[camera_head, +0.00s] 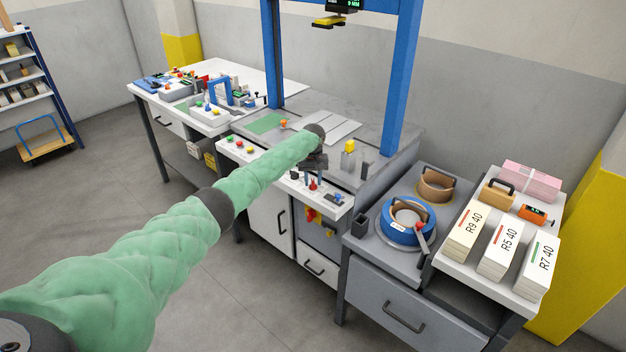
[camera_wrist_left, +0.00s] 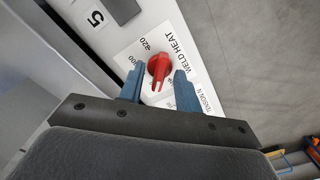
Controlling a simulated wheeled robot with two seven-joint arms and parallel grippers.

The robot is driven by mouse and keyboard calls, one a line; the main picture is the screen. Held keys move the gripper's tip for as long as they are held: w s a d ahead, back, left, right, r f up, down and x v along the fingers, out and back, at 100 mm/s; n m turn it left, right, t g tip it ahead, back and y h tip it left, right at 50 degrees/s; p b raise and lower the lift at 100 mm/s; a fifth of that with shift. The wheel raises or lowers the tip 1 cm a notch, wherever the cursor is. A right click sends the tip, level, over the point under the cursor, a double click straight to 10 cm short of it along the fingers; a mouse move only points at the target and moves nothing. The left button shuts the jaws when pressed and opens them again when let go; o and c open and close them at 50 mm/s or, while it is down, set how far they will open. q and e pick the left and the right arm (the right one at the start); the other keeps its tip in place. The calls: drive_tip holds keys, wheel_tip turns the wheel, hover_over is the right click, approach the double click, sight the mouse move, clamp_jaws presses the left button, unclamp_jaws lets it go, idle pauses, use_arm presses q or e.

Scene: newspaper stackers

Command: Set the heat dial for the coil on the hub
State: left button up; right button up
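The red heat dial (camera_wrist_left: 159,67) shows in the left wrist view on a white plate marked "WELD HEAT", with a partly hidden scale including "220". In the head view it is a small red knob (camera_head: 313,186) on the white front panel. My left gripper (camera_wrist_left: 158,86) is open, one blue-grey finger on each side of the dial's lower end; I cannot tell whether they touch it. In the head view the left gripper (camera_head: 314,168) is at the panel, small and dark. A blue coil (camera_head: 397,232) with a white label sits on the round hub at the right. My right gripper is not in view.
A "TENSION N" label (camera_wrist_left: 187,97) is beside the dial. Green and red buttons (camera_head: 236,145) line the panel's left. A blue frame (camera_head: 401,75) stands over the bench. Card stacks "R9 40" (camera_head: 466,232), "R5 40" (camera_head: 501,250) and "R7 40" (camera_head: 540,262) stand at the right.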

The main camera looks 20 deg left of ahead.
use_arm(q)
clamp_jaws()
